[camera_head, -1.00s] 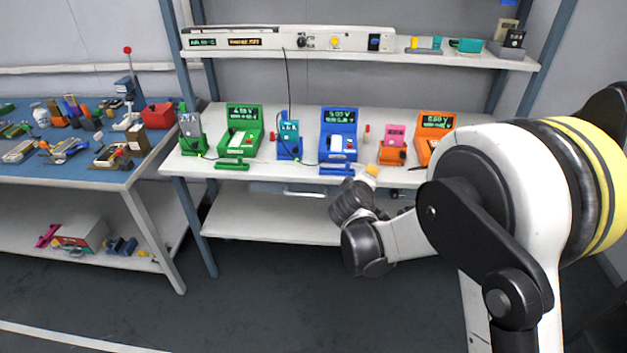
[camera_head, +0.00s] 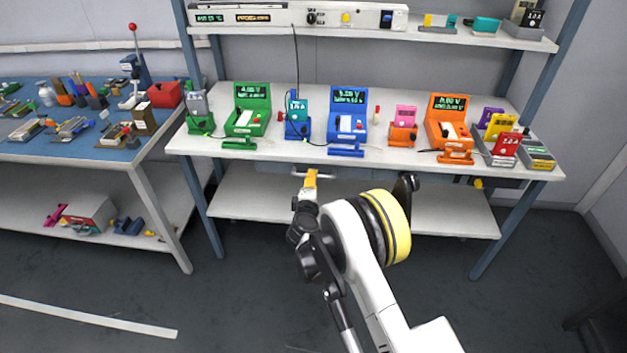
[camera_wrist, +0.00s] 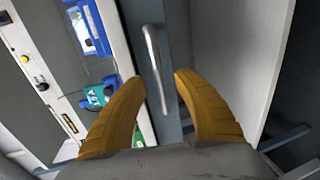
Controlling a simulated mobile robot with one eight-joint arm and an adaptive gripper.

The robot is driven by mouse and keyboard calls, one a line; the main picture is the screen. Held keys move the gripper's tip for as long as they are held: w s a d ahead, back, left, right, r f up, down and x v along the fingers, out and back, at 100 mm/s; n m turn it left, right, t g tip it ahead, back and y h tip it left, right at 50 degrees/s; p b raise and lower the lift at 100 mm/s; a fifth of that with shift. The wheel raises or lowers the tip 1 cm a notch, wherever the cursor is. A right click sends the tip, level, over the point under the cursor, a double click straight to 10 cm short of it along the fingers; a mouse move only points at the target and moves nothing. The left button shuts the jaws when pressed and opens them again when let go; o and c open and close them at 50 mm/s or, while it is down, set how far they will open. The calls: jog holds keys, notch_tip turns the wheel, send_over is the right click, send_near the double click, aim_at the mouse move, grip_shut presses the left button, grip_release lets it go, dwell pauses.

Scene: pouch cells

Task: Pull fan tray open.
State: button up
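The fan tray appears to be the grey drawer front under the bench top; in the wrist view its face (camera_wrist: 176,30) carries a silver bar handle (camera_wrist: 152,50). In the wrist view my gripper (camera_wrist: 161,82) is open, with one yellow-brown finger on each side of the handle's lower part. I cannot tell whether either finger touches it. In the head view my gripper (camera_head: 311,178) is at the bench's front edge, and my arm hides part of the tray. The tray looks closed, flush under the bench top.
The bench top (camera_head: 300,150) holds a green tester (camera_head: 247,112), a blue tester (camera_head: 347,118) and an orange tester (camera_head: 448,120) near its front edge, with thin cables. A lower shelf (camera_head: 255,207) lies below.

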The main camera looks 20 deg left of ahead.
jog(key=shift+b+x, duration=0.4)
jog(key=shift+x, duration=1.3)
jog(key=shift+r, duration=0.1)
jog(key=shift+c, duration=0.4)
